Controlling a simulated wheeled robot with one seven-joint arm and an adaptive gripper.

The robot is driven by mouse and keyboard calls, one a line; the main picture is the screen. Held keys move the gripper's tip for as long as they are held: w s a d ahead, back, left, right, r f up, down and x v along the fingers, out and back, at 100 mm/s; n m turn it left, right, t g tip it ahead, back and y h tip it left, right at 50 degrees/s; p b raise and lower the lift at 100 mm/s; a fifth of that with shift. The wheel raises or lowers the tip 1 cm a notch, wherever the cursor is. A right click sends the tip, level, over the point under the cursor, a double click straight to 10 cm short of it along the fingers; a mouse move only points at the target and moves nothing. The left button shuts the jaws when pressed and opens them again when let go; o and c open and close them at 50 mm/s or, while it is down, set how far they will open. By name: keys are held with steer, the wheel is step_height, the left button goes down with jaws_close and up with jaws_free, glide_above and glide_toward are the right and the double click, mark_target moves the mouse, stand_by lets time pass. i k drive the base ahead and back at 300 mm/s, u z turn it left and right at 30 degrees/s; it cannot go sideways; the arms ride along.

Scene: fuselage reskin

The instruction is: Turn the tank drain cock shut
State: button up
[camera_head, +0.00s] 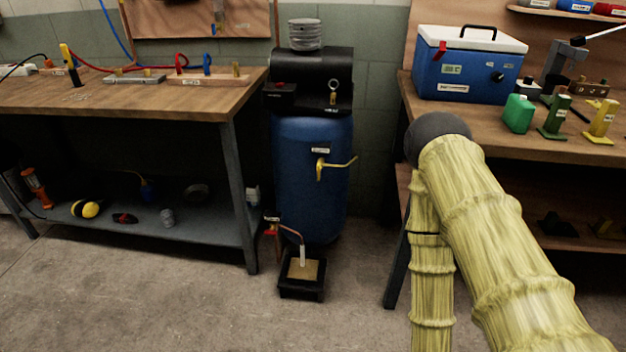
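A blue upright tank (300,185) stands on the floor between two workbenches. Low at the tank's left is a small fitting with a red part (271,229). A copper-coloured tube (291,230) runs from there down to a black drip tray (302,292). The labels are too small to read, so I cannot tell which fitting is the drain cock. My yellow-sleeved arm bends at the right of the picture, apart from the tank. My gripper is out of view.
The left bench (150,98) carries tools and hoses, with items on its lower shelf (150,222). The right bench (545,150) holds a blue cooler box (468,75) and green and yellow items. The floor (190,310) before the tank is clear except for the tray.

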mark_target(271, 232)
steer(key=u, duration=0.05)
steer(key=k, duration=0.5)
steer(key=u, duration=1.8)
steer(key=i, duration=1.25)
steer(key=z, duration=2.2)
